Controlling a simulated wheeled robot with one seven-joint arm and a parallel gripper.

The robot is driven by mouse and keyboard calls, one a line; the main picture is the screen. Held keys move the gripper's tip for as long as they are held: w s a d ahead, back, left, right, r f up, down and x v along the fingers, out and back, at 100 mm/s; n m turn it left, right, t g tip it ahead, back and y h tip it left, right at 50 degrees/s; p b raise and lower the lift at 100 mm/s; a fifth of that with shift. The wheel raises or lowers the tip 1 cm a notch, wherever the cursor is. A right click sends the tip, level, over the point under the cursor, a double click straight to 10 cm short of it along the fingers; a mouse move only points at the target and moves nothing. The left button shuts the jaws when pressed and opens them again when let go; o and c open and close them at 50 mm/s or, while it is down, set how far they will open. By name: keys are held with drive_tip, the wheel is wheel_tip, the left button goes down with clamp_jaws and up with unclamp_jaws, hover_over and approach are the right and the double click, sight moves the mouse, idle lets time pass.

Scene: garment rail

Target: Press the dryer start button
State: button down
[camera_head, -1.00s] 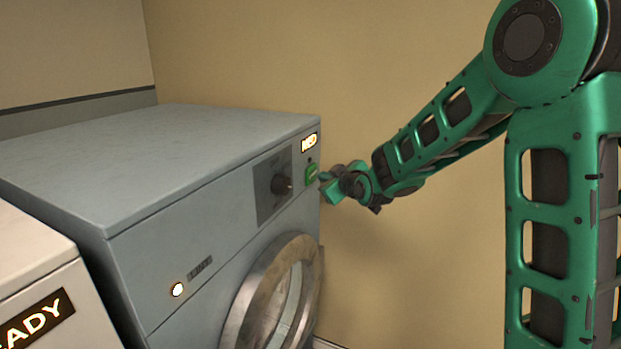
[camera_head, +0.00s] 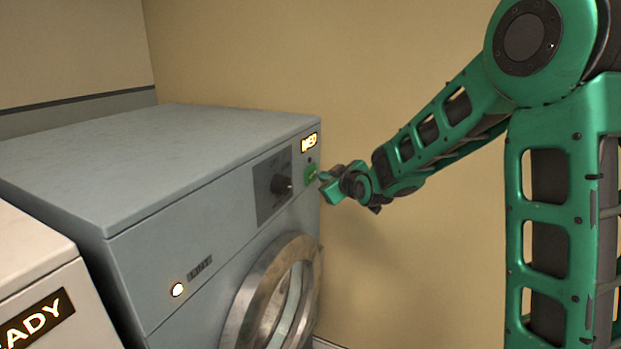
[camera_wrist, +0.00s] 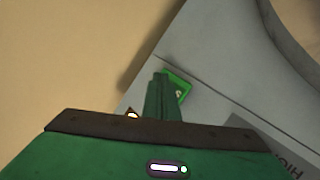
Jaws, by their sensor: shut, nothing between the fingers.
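The grey dryer (camera_head: 180,160) stands at the left, its front facing right.
A dark dial (camera_head: 281,184) sits left of the button, with the round door (camera_head: 248,309) below. A pale machine with a "READY"-like sign (camera_head: 35,320) stands at the lower left.

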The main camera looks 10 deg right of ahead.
drive_tip(key=shift+a, duration=0.1)
idle(0.5)
drive_tip(key=shift+w+a+r, duration=0.1)
drive_tip(key=shift+w+a, duration=0.05)
drive_tip(key=shift+a, duration=0.1)
